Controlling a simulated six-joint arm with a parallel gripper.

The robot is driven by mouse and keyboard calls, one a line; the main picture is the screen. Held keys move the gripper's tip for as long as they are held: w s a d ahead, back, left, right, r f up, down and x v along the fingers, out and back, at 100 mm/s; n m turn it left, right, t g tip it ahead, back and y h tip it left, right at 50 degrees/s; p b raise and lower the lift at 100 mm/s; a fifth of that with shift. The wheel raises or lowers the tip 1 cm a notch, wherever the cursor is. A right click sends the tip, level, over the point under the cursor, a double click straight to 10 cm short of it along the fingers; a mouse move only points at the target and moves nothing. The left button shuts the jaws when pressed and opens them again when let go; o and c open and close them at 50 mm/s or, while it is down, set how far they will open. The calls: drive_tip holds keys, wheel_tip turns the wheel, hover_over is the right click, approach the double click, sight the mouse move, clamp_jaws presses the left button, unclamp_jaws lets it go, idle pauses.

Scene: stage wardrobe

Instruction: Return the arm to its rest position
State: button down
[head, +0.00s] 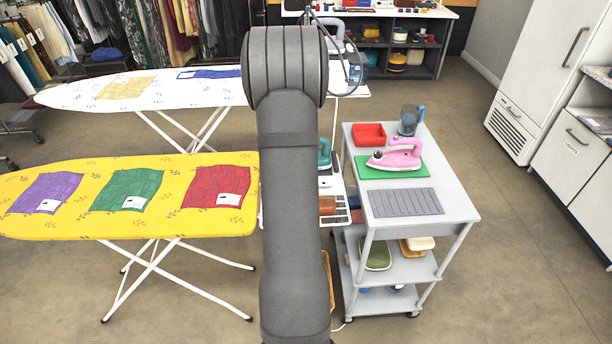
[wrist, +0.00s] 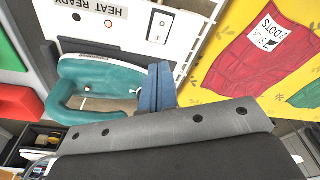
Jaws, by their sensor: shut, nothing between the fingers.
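My gripper (wrist: 158,88) shows in the wrist view with its blue fingers together and nothing between them. In the head view it is hidden behind my arm, which reaches up through the middle of the picture. In the wrist view a teal iron (wrist: 85,75) is just left of the fingers, beside a white panel (wrist: 150,15) marked "HEAT READY". I cannot tell how far the fingers are from the iron. Part of the teal iron shows beside my arm in the head view (head: 324,155).
A yellow ironing board (head: 120,228) with purple, green and red cloths stands left of my arm; a white board (head: 75,97) is behind it. Right is a grey trolley (head: 460,205) with a pink iron (head: 395,156), red tray (head: 369,135) and cup (head: 408,122). Floor farther right is clear.

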drive_tip(key=shift+r, duration=0.15)
wheel_tip(320, 180, down, 7)
drive_tip(key=shift+f, duration=0.1)
idle(0.6)
drive_tip(key=shift+r, duration=0.2)
drive_tip(key=shift+r, duration=4.25)
drive_tip(key=s+d+f+n+h, duration=0.1)
drive_tip(key=s+d+f+n+g+h, duration=0.1)
drive_tip(key=s+f, duration=0.1)
drive_tip(key=s+d+f+n+h, duration=0.1)
drive_tip(key=f, duration=0.1)
drive_tip(key=shift+s+d+f+n+g+h, duration=0.1)
drive_tip(key=shift+s+d+n+g+h, duration=0.1)
drive_tip(key=shift+d+n+g+h, duration=0.15)
drive_tip(key=shift+s+d+f+n+h, duration=0.55)
drive_tip(key=shift+s+d+n+h, duration=0.1)
drive_tip(key=shift+n+h, duration=0.25)
drive_tip(key=shift+s+d+f+n+h, duration=0.15)
drive_tip(key=shift+d+n+h, duration=0.25)
drive_tip(key=shift+n, duration=0.1)
drive_tip(key=shift+s+d+f+n+h, duration=0.15)
drive_tip(key=shift+d+n+h, duration=0.1)
drive_tip(key=shift+n+h, duration=0.15)
